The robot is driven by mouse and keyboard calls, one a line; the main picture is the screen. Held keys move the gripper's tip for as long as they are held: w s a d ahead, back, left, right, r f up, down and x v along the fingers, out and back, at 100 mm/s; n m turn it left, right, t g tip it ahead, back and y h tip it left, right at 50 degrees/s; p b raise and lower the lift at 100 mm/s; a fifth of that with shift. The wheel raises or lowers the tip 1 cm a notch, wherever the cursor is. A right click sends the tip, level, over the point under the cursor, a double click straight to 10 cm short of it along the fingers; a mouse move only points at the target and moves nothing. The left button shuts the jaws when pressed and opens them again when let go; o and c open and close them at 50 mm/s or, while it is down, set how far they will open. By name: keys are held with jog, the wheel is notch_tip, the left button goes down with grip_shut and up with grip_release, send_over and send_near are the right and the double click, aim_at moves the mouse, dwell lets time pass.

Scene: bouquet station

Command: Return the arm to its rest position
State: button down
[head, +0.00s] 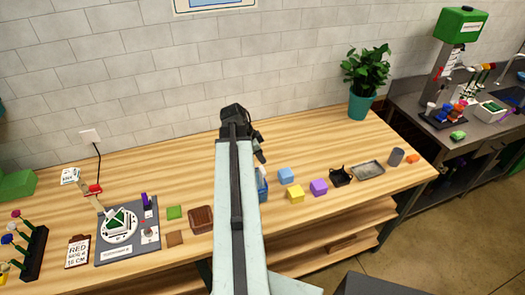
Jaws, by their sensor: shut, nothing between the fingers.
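My arm (238,195) stretches from the bottom of the picture up over the middle of the wooden table. My gripper (260,156) is the dark end part at the far end of the arm, above the table and short of the tiled wall. It points down to the right and looks shut, with nothing seen in it. The arm hides part of the table and part of a blue object (262,185) right beside it.
A potted plant (365,75) stands at the back. A grey turntable station (128,232) and flower rack (30,255) stand left. The back middle is clear.

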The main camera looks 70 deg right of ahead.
jog(key=shift+r+p, duration=0.55)
jog(key=shift+r, duration=0.35)
jog(key=shift+f, duration=0.1)
